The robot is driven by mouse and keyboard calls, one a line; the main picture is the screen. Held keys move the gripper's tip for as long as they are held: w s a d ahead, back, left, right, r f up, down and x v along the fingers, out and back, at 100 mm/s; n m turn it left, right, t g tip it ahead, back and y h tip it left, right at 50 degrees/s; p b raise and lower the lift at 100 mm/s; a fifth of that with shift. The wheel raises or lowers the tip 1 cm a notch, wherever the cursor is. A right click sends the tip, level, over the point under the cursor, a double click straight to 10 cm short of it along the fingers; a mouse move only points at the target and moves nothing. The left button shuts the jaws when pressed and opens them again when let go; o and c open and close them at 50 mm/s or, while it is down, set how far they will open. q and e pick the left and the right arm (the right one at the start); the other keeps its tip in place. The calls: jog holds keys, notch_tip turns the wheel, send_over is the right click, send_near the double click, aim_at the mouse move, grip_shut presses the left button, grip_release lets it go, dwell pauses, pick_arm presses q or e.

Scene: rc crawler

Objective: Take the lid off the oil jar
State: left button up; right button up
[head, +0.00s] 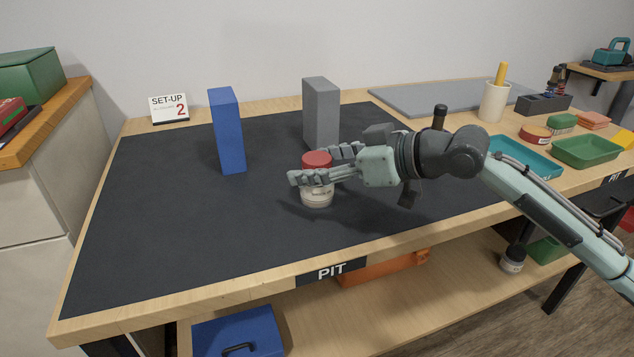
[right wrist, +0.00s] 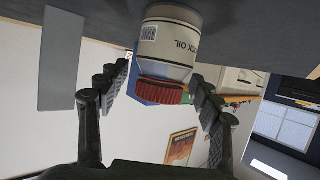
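The oil jar (head: 317,197) is white with a grey band and stands upright on the black mat (head: 190,220), near the table's front middle. Its red lid (head: 317,159) is on top. My right gripper (head: 311,166) reaches in from the right with one finger on each side of the lid. In the right wrist view the fingers (right wrist: 162,88) are spread, with a gap on both sides of the lid. My left gripper is not in view.
A blue block (head: 227,130) and a grey block (head: 321,112) stand upright behind the jar. A "SET-UP 2" sign (head: 169,108) is at the back left. Teal (head: 525,157) and green (head: 586,152) trays and a white cup (head: 493,102) are at right. The mat's left part is clear.

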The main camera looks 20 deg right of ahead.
jog(key=c, duration=1.3)
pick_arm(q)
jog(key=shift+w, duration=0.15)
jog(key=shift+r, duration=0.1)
pick_arm(e)
jog(key=shift+r, duration=0.5)
jog(key=r, duration=0.2)
jog(key=r+p, duration=0.1)
jog(key=r, duration=0.1)
jog(key=shift+s+a, duration=0.1)
jog(key=shift+a, duration=0.25)
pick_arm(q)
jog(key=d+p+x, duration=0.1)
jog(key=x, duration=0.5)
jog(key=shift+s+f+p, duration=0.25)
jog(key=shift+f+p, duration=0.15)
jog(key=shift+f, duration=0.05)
pick_arm(e)
jog(key=s+a+r, duration=0.1)
jog(key=a+r, duration=0.1)
jog(key=a, duration=0.1)
jog(key=s+a+r, duration=0.1)
jog(key=a+r, duration=0.1)
jog(key=a, duration=0.2)
jog(key=a+r, duration=0.2)
jog(key=a, duration=0.1)
jog(key=shift+s+a, duration=0.35)
jog(key=shift+s, duration=0.05)
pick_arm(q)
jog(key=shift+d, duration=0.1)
